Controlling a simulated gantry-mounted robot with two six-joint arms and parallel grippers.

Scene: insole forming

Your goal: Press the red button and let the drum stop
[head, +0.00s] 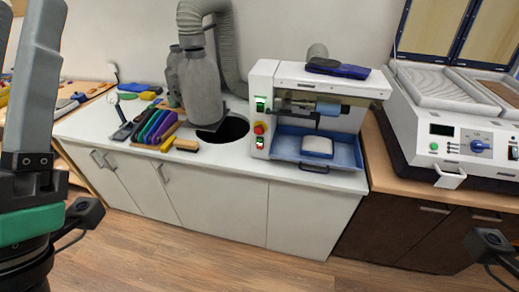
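The red button (259,127) is a round knob with a yellow base, on the left front panel of a white grinding machine (264,80). Green-and-white switches sit above and below it. The drum (328,108) appears as a blue cylinder on a horizontal shaft inside the machine's open front. One picture cannot tell whether it turns. My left gripper (28,12) stands large at the left edge, far from the button. Its two grey fingers are apart with nothing visible between them; their tips are partly cut off.
A blue tray (345,151) with a pale pad lies under the drum. Dark blue insoles (338,68) lie on the machine. A grey dust hose and canister (201,90) stand left of it. Coloured tools (153,125) lie on the white counter (95,124). A forming press (455,115) stands right.

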